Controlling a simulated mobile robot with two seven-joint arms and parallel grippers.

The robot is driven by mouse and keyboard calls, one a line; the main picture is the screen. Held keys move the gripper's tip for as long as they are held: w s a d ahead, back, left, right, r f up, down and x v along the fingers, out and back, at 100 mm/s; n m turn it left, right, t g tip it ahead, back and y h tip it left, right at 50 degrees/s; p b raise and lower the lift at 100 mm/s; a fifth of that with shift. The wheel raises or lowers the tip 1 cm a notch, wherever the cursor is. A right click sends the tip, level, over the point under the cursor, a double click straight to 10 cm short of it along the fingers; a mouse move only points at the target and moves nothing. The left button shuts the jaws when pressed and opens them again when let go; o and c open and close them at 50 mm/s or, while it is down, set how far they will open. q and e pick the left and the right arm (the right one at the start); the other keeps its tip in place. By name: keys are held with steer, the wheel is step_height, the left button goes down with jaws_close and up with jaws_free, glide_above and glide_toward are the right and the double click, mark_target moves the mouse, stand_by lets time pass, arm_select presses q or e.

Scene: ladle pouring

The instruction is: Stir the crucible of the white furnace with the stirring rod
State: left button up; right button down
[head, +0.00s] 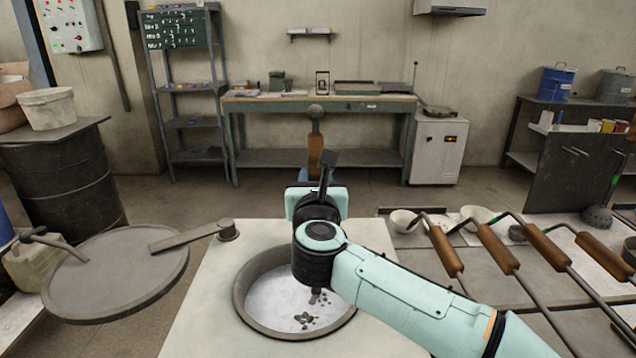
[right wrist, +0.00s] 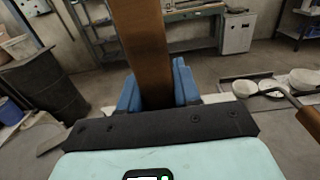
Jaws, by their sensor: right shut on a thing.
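The white furnace (head: 195,310) stands in front of me with its round crucible (head: 241,303) open at the top. The crucible holds a pale silvery melt (head: 275,300) with dark flakes floating on it. My right gripper (head: 317,170) is above the far side of the furnace, shut on the brown wooden handle of the stirring rod (head: 315,150). The handle stands upright with a round knob on top. In the right wrist view the handle (right wrist: 143,45) sits between the blue fingers (right wrist: 157,88). The rod's lower part is hidden behind my right arm, so I cannot tell where its tip is.
The round grey lid (head: 110,275) is swung out left of the furnace on its arm. To the right, several wooden-handled tools (head: 500,250) and white bowls (head: 403,220) lie on a low bench. A dark drum (head: 65,185) stands at the left. Open floor lies behind the furnace.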

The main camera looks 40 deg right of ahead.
steer(key=shift+w+d+r, duration=0.15)
steer(key=shift+w+d, duration=0.05)
steer(key=shift+w, duration=0.4)
arm_select(q)
steer(key=shift+w+d+r+p, duration=0.2)
steer(key=shift+w+r+p, duration=0.25)
steer(key=shift+w+r, duration=0.4)
arm_select(e)
steer(key=w+a, duration=0.4)
steer(key=a, duration=0.1)
steer(key=shift+w, duration=0.1)
arm_select(q)
steer(key=shift+s+r, duration=0.15)
arm_select(e)
steer(key=shift+r, duration=0.1)
arm_select(q)
steer(key=s+d+r+m+g+h+p, duration=0.1)
steer(key=s+d+r+g+p, duration=0.3)
steer(key=s+r+p, duration=0.8)
steer(key=shift+s+d+r+h+p, duration=0.25)
steer(key=shift+d+r+h+p, duration=0.25)
steer(key=shift+d+p, duration=0.15)
arm_select(e)
step_height(320, 180, up, 16)
stand_by(0.3)
arm_select(q)
steer(key=shift+a, duration=0.1)
stand_by(0.5)
